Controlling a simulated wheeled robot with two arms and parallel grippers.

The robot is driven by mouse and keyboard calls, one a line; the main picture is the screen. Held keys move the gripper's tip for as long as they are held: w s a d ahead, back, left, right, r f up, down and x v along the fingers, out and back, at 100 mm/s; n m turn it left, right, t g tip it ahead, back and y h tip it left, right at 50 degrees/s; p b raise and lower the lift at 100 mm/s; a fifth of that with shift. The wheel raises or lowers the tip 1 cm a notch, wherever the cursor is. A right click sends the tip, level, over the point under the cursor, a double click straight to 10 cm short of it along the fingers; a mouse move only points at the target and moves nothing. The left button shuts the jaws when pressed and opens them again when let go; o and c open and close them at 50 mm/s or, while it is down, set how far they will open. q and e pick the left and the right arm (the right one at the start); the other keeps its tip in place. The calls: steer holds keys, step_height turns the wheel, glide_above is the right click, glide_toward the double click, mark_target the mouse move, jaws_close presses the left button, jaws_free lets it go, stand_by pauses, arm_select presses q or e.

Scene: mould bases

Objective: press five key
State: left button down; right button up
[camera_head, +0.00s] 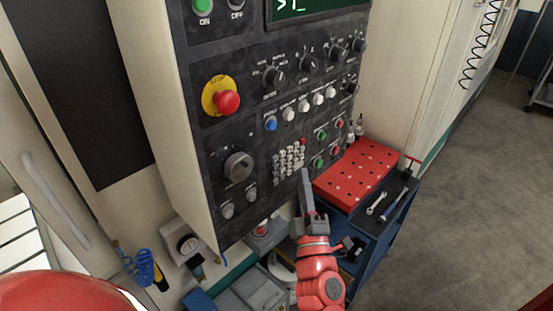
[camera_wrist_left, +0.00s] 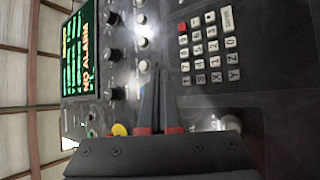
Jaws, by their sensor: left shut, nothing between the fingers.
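The keypad (camera_head: 289,160) is a block of small pale keys with a red key at its upper right, low on the dark control panel. In the left wrist view the keypad (camera_wrist_left: 208,50) is turned sideways, right of the fingers; X, Y and Z keys can be read, but I cannot surely single out the five key. My left gripper (camera_head: 306,173) is shut and empty, its fingertips beside the keypad's right edge in the head view. In the wrist view the closed fingers (camera_wrist_left: 156,72) point at the panel, left of the keys. Contact cannot be told. My right gripper is not in view.
A red emergency stop (camera_head: 228,102), knobs (camera_head: 273,78) and round buttons (camera_head: 321,137) surround the keypad. A screen (camera_head: 310,8) is above. A blue cart with a red perforated top (camera_head: 357,169) and wrenches (camera_head: 390,202) stands at right. Open floor lies farther right.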

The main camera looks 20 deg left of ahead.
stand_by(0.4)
arm_select(q)
steer(key=w+d+f+m+h+b, duration=0.15)
steer(key=w+d+m+h, duration=0.35)
steer(key=d+m+h, duration=0.75)
steer(key=s+a+n+g+y, duration=0.1)
steer(key=a+n+g+y, duration=0.2)
steer(key=a+n+y, duration=0.3)
steer(key=a+y, duration=0.1)
steer(key=y, duration=0.2)
steer(key=shift+s+f+n, duration=0.2)
steer(key=shift+s+n, duration=0.1)
steer(key=shift+n, duration=0.05)
steer(key=shift+a, duration=0.15)
